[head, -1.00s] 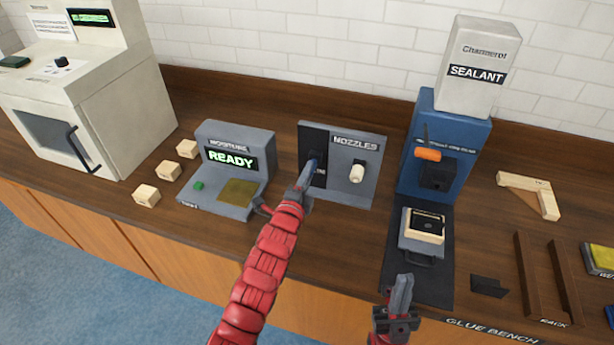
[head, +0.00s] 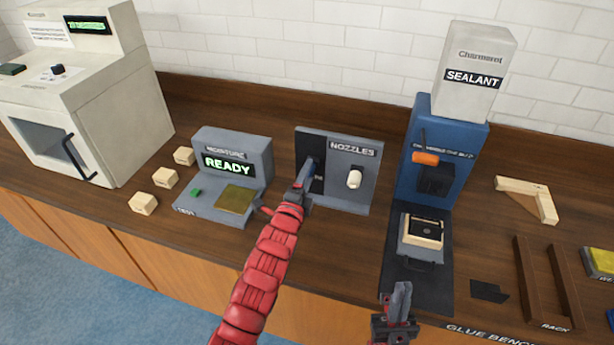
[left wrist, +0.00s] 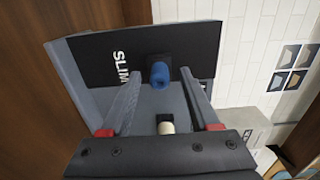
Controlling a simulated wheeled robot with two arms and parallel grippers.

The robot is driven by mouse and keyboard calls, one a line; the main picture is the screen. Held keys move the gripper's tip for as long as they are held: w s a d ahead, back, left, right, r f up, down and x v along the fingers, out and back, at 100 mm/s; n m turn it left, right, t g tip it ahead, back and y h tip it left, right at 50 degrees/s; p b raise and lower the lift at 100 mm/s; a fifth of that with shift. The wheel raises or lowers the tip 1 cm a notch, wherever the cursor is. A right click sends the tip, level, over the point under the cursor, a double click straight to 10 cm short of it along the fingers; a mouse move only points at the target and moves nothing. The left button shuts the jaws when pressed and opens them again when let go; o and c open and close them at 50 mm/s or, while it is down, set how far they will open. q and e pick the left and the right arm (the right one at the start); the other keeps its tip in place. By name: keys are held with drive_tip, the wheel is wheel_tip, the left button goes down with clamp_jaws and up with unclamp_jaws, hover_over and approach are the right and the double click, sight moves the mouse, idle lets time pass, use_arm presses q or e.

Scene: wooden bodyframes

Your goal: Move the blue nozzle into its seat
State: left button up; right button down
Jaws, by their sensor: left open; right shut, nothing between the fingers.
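The blue nozzle (left wrist: 160,76) sticks out from a dark square mount on the black part marked SLIM of the grey nozzles stand (left wrist: 90,98). In the head view my left gripper (head: 307,168) covers the nozzle on the stand (head: 350,190). In the left wrist view my left gripper (left wrist: 161,88) is open, with one finger on each side of the nozzle and visible gaps. A cream nozzle (head: 354,179) sits on the stand's grey part; it also shows in the left wrist view (left wrist: 166,127). My right gripper (head: 401,298) is shut and empty at the front. I cannot tell which place is the seat.
A blue sealant machine (head: 462,140) with an orange part (head: 425,158) stands right of the stand, with a wooden-topped fixture (head: 424,230) below it. A moisture meter (head: 235,155) showing READY stands left. Wooden blocks (head: 165,178) and a rack (head: 525,280) are further out.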

use_arm(q)
drive_tip(key=shift+s, duration=0.1)
drive_tip(key=b+v, duration=0.2)
drive_tip(key=v, duration=1.5)
drive_tip(key=shift+a+r, duration=0.1)
idle(0.3)
